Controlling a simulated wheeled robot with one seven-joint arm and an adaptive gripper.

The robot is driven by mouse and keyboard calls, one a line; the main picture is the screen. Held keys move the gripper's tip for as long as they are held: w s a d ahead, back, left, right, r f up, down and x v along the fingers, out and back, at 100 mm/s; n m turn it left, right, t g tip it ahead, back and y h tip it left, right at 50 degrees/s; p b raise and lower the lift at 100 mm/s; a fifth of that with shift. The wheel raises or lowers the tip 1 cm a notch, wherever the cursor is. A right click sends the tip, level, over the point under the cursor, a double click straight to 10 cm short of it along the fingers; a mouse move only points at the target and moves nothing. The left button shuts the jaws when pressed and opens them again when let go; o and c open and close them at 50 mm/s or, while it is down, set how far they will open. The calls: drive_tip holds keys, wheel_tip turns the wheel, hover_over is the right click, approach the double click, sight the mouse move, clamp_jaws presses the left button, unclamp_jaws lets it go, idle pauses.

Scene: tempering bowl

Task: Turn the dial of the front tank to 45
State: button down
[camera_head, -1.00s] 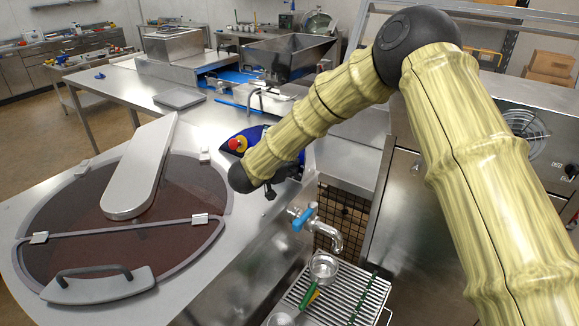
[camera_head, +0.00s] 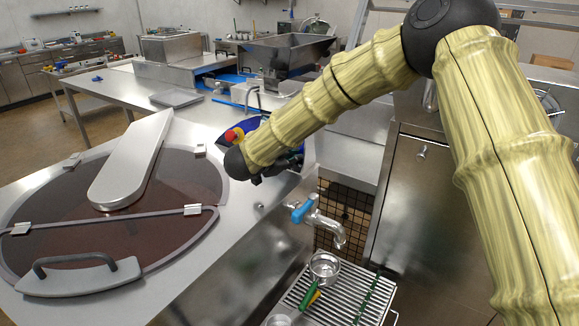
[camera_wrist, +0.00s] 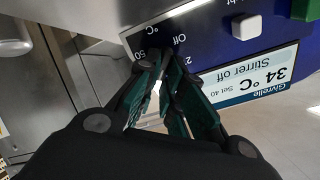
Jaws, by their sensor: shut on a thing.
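The front tank (camera_head: 185,180) has a round dark see-through lid with a metal handle and fills the left of the head view. Its blue control panel (camera_head: 213,153) shows partly behind my forearm, with a red and yellow knob on it. In the wrist view the panel (camera_wrist: 217,48) appears upside down. Its display (camera_wrist: 252,76) reads 34 °C, Set 40, Stirrer off. My gripper (camera_wrist: 163,65) is shut on the dial at the panel's edge, between the Off and 50 marks. The fingers hide most of the dial, so its pointer cannot be read.
A tap with a blue handle (camera_head: 299,212) stands out from the tank front, above a slatted drip grate (camera_head: 345,296) with a small metal cup (camera_head: 324,267). A steel cabinet (camera_head: 415,215) stands on the right, close to my arm.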

drive_tip(key=shift+s+d+f+m+b, duration=0.1)
drive_tip(key=shift+m+b, duration=0.85)
drive_tip(key=shift+m, duration=0.05)
drive_tip(key=shift+d+f+m+b, duration=0.1)
drive_tip(key=shift+m+b, duration=0.8)
drive_tip(key=shift+m, duration=0.1)
drive_tip(key=shift+r, duration=0.1)
drive_tip(key=c, duration=1.5)
unclamp_jaws()
drive_tip(key=shift+c, duration=0.2)
drive_tip(key=shift+a, duration=0.1)
drive_tip(key=v, duration=1.1)
drive_tip(key=shift+s+a, duration=0.3)
drive_tip(key=shift+r, duration=0.2)
